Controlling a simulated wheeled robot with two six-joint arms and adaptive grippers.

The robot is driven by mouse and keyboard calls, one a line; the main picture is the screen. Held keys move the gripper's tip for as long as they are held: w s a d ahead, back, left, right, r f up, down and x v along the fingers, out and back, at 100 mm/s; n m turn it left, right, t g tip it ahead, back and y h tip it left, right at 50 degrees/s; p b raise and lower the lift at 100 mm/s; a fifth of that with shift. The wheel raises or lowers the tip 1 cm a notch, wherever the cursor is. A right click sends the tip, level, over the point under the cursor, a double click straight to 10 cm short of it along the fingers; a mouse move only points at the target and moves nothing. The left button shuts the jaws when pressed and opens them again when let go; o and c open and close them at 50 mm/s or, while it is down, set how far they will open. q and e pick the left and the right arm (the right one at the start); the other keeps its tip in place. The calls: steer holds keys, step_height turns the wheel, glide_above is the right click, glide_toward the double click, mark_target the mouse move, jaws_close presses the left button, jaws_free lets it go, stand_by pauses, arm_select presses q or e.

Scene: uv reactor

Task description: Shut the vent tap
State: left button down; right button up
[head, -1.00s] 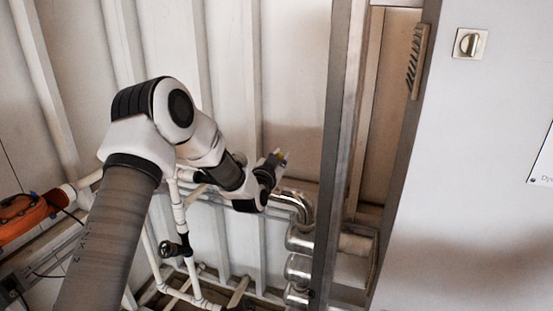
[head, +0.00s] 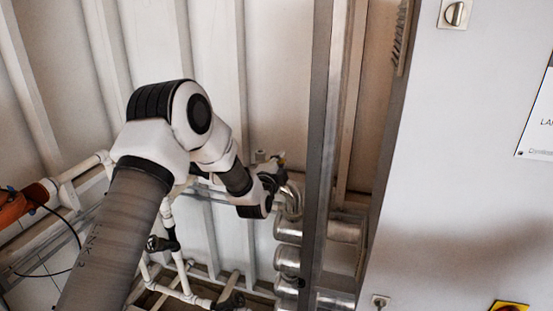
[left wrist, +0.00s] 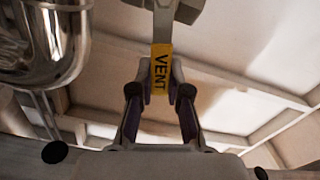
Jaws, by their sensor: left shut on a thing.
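The vent tap shows in the left wrist view as a grey lever with a yellow label reading VENT (left wrist: 161,70). The lever comes in from the top of that picture. My left gripper (left wrist: 160,95) is shut on the labelled end of the lever, one finger on each side. In the head view my left gripper (head: 272,168) is at the back wall, beside the bend of a shiny pipe. It is small there and partly hidden by my own wrist. The tap's body is mostly hidden. My right gripper is in neither view.
Shiny metal pipes (head: 288,229) stand just right of and below the gripper. A grey upright post (head: 318,130) rises to their right, before a pale cabinet panel (head: 460,170). White pipework (head: 176,265) runs low at the left, with an orange device (head: 12,205) at the left edge.

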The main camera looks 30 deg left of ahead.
arm_select(q)
steer(key=shift+d+f+m, duration=0.1)
steer(key=shift+f+m, duration=0.4)
steer(key=shift+m, duration=0.35)
steer(key=shift+d+f+m, duration=0.1)
steer(key=shift+f+m, duration=0.4)
steer(key=shift+m, duration=0.35)
steer(key=c, duration=1.1)
jaws_free()
steer(key=shift+f, duration=0.1)
steer(key=v, duration=1.1)
steer(key=shift+s, duration=0.4)
steer(key=shift+d, duration=0.15)
